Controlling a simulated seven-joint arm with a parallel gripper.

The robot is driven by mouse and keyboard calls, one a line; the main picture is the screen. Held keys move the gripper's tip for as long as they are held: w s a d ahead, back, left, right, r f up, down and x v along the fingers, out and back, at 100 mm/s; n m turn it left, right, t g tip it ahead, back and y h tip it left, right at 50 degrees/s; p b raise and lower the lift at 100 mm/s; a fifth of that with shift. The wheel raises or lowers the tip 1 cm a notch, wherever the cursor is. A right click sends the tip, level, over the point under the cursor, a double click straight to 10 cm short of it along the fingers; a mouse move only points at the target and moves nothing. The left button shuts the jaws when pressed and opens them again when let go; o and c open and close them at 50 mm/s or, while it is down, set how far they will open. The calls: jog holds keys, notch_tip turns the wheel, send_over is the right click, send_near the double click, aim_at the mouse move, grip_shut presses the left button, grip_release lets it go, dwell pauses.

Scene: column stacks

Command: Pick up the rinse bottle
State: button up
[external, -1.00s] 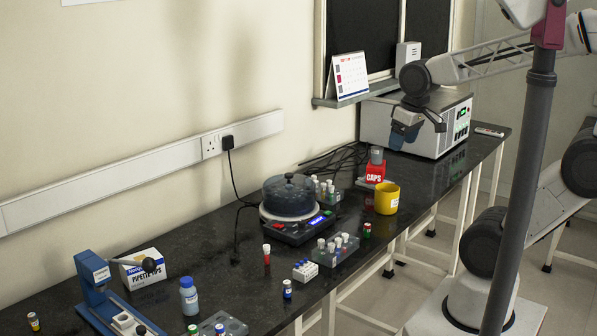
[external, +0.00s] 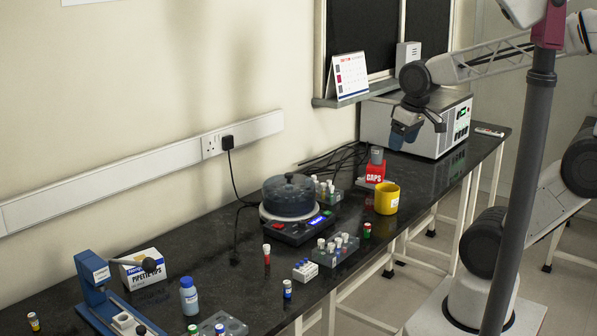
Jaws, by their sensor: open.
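The rinse bottle looks to be the light blue bottle with a pale label and a dark blue cap (external: 188,296). It stands upright at the near left of the black bench, just right of the blue press-like device. My gripper (external: 419,134) is open and empty in the air, far to the right, in front of the white instrument box and above the red caps box. It is well apart from the bottle and touches nothing that I can see.
The blue press (external: 108,303), pipette tips box (external: 146,268) and a grey vial rack (external: 222,325) crowd the bottle. A centrifuge (external: 290,205), yellow cup (external: 387,198), caps box (external: 375,172) and another vial rack (external: 336,250) stand between it and my gripper.

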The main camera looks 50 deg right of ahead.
jog(key=shift+a, duration=0.1)
jog(key=w+a+f+m+g+y, duration=0.1)
jog(key=w+a+f+m+y, duration=0.15)
jog(key=w+a, duration=0.4)
jog(key=w+a+f+m+g+y, duration=0.1)
jog(key=w+a+f+g+y, duration=0.15)
jog(key=a, duration=0.65)
jog(key=m+t+y, duration=0.2)
jog(key=m+y, duration=0.6)
jog(key=m, duration=0.7)
send_near(184, 301)
jog(key=w+f, duration=0.2)
jog(key=f, duration=0.1)
jog(key=shift+w+a, duration=0.2)
jog(key=shift+a, duration=0.05)
jog(key=shift+w+a+f+y, duration=0.1)
jog(key=shift+a+f+y, duration=0.1)
jog(key=shift+f+y, duration=0.1)
jog(key=shift+x, duration=1.3)
jog(key=shift+a, duration=0.1)
